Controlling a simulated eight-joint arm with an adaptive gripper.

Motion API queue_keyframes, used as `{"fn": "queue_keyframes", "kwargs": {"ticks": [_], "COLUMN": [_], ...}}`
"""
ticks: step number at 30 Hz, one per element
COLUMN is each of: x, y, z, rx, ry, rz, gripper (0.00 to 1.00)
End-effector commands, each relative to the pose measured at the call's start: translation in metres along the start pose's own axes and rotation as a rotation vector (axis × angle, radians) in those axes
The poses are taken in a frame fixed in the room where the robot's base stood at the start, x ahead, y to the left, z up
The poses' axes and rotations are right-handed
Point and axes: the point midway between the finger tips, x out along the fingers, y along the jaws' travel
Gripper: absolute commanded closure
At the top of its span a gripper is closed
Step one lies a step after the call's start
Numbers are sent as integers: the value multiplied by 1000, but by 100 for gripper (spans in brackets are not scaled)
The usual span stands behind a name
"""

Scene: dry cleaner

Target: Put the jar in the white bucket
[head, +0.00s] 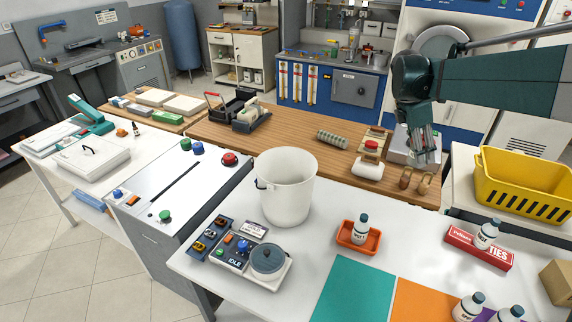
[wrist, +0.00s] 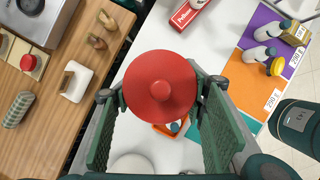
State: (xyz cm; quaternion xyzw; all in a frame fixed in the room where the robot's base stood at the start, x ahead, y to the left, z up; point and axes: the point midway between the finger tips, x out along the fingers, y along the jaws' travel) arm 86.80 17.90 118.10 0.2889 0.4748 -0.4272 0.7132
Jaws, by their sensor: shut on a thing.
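A round red lid with a central knob (wrist: 158,88), which I take to be the jar's top, sits between the fingers of my gripper (wrist: 158,92) in the wrist view. The jar's body is hidden below the lid there. In the head view my gripper (head: 421,150) hangs pointing down above the right end of the wooden counter; I cannot make out the jar clearly there. The white bucket (head: 288,190) stands upright on the white table, left of and nearer than my gripper. A pale round edge at the bottom of the wrist view (wrist: 130,165) appears to be the bucket.
An orange tray (head: 345,241) with a small bottle is right of the bucket. A yellow basket (head: 495,190) is at the right. A red box (head: 478,250) and bottles occupy the right side.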

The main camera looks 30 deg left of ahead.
Motion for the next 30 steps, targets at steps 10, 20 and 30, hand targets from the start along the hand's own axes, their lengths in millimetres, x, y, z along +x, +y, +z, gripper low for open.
{"fn": "queue_keyframes", "kwargs": {"ticks": [10, 20, 30], "x": [-21, -42, -66], "y": [29, 48, 63], "z": [-61, -120, -180], "rx": [316, 628, 942], "ry": [-3, -5, -10], "rz": [-129, -256, -384], "gripper": [83, 83, 83]}}
